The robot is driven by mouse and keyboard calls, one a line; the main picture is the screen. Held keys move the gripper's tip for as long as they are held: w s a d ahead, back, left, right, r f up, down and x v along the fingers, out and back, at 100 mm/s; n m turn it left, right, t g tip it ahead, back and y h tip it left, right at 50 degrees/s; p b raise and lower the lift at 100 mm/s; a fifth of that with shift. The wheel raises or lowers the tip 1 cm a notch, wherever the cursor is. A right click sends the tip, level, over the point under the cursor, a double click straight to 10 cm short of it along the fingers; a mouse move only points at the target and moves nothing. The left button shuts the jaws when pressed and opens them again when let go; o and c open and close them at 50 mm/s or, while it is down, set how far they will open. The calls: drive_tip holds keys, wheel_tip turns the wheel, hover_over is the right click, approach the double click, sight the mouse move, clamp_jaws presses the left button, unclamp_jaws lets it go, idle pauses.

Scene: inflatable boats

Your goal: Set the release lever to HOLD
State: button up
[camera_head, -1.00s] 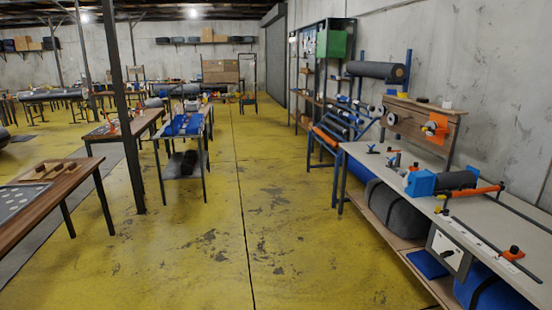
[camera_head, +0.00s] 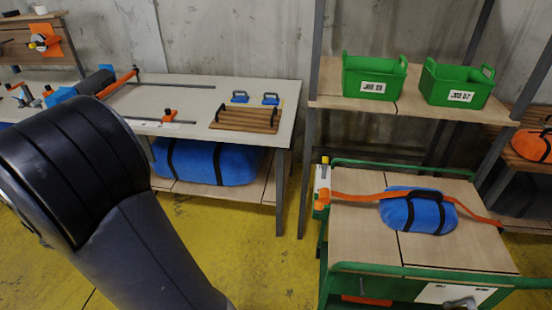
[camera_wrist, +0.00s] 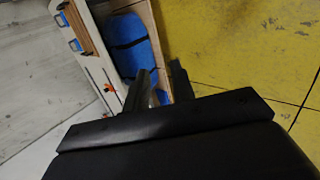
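No readable HOLD mark shows, so I cannot tell for certain which part is the release lever. A yellow-and-orange fitting with a pale plate (camera_head: 322,183) stands at the left edge of a green-framed trolley (camera_head: 350,240). An orange strap (camera_head: 355,197) runs from it across a blue bag (camera_head: 418,212). A grey handle (camera_head: 462,302) shows beside a white plate low on the trolley's front. My gripper (camera_wrist: 158,88) shows in the wrist view, its two dark fingers apart with nothing between them. It is off the trolley, with the bench beyond it; the head view shows only my arm.
A pale workbench (camera_head: 270,120) at the left carries a slatted board (camera_head: 246,119), blue handles and orange clamps. A large blue bag (camera_head: 207,160) lies on its lower shelf. Two green bins (camera_head: 374,76) stand on a rack behind the trolley. Yellow floor (camera_head: 255,260) is clear between bench and trolley.

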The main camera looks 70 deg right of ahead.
drive_tip(key=w+d+f+n+h, duration=0.1)
drive_tip(key=w+d+f, duration=0.2)
drive_tip(key=w+d+f+h+b, duration=0.1)
drive_tip(key=w+d+f, duration=0.3)
drive_tip(key=shift+w+n+h+b, duration=0.1)
drive_tip(key=shift+n+h+b, duration=0.2)
drive_tip(key=shift+n, duration=0.1)
drive_tip(key=c, duration=0.4)
drive_tip(key=w+d+f+n, duration=0.1)
drive_tip(key=w+d+f, duration=0.1)
drive_tip(key=f, duration=0.1)
drive_tip(key=w+d+f+n+t+h+b, duration=0.1)
drive_tip(key=w+d+f, duration=0.1)
drive_tip(key=f, duration=0.1)
drive_tip(key=w+d+f+n+h, duration=0.1)
drive_tip(key=w+d+f, duration=0.1)
drive_tip(key=f, duration=0.1)
drive_tip(key=shift+w+d+f+t, duration=0.1)
drive_tip(key=shift+w+d+t, duration=0.1)
drive_tip(key=shift+t, duration=0.2)
clamp_jaws()
